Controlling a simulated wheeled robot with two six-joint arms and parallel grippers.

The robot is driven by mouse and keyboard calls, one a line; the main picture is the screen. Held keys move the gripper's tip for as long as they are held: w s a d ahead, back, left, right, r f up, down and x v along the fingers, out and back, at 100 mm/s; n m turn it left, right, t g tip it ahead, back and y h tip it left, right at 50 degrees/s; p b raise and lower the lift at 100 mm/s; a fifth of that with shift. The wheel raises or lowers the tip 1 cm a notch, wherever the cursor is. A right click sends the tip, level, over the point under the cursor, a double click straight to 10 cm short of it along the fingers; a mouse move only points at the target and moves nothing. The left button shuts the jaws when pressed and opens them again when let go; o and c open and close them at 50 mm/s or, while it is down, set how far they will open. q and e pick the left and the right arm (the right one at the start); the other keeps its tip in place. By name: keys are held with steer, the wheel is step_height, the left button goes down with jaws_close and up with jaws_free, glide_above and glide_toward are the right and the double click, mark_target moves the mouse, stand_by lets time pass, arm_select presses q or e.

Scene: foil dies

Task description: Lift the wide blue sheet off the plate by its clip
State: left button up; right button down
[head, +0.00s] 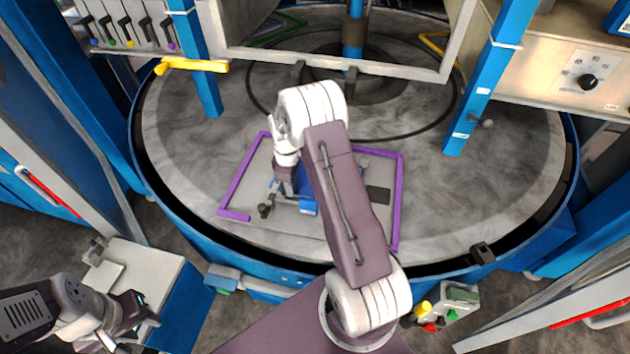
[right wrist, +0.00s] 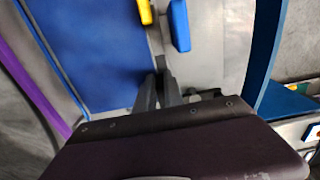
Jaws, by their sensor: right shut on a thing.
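The wide blue sheet (right wrist: 95,45) fills the upper left of the right wrist view. In the head view only a small part of the blue sheet (head: 304,181) shows beside my right arm, inside the purple frame on the plate (head: 245,200). My right gripper (head: 284,189) is low over the plate. In the right wrist view its dark fingers (right wrist: 158,88) are shut at the sheet's edge on a small grey piece, apparently the clip, mostly hidden between them. My left gripper (head: 132,322) is open and empty at the lower left, away from the plate.
A yellow piece (right wrist: 145,12) and a blue block (right wrist: 180,26) are near the right fingers. A dark knob (head: 264,210) stands at the plate's front. Blue posts (head: 482,90) rise around the round table (head: 500,190). A white-topped box (head: 135,270) is by my left gripper.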

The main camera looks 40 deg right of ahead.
steer(key=shift+r, duration=0.1)
stand_by(0.8)
steer(key=shift+r, duration=0.3)
steer(key=r+b, duration=0.1)
steer(key=r, duration=0.1)
steer(key=s+r+b, duration=0.1)
steer(key=shift+d+r, duration=0.15)
steer(key=shift+r, duration=0.25)
steer(key=s+d+r+b, duration=0.1)
steer(key=s+r+b, duration=0.1)
steer(key=s+r, duration=0.4)
steer(key=s, duration=0.4)
steer(key=shift+s+d+r, duration=0.15)
steer(key=shift+s+r, duration=0.1)
